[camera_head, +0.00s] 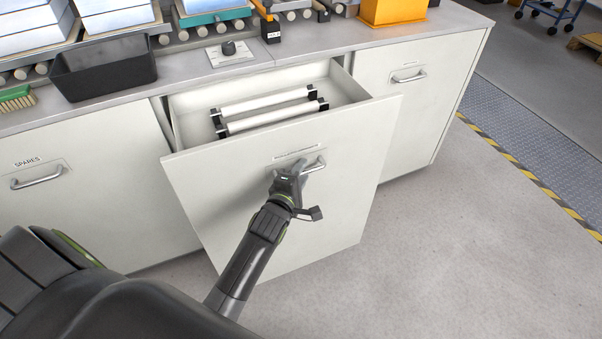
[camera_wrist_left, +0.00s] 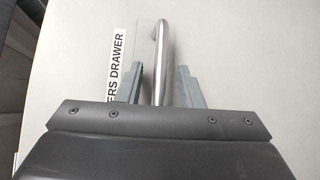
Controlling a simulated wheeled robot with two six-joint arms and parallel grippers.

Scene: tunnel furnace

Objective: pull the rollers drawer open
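The rollers drawer (camera_head: 235,205) stands pulled well out of the cabinet, with two white rollers (camera_head: 265,103) with black ends lying inside. Its metal bar handle (camera_head: 316,166) is on the front panel; it also shows in the left wrist view (camera_wrist_left: 161,55), beside a label (camera_wrist_left: 117,62) reading "ERS DRAWER". My left gripper (camera_head: 292,170) is at the left part of the handle. In the wrist view its two fingers stand on either side of the bar, with small gaps showing, so it looks open around the handle. My right gripper is not in view.
A closed drawer marked SPARES (camera_head: 70,200) is at left, and another closed front (camera_head: 415,110) at right. The countertop above holds a black bin (camera_head: 103,68), a green brush (camera_head: 17,98), a knob panel (camera_head: 229,54) and an orange box (camera_head: 393,10).

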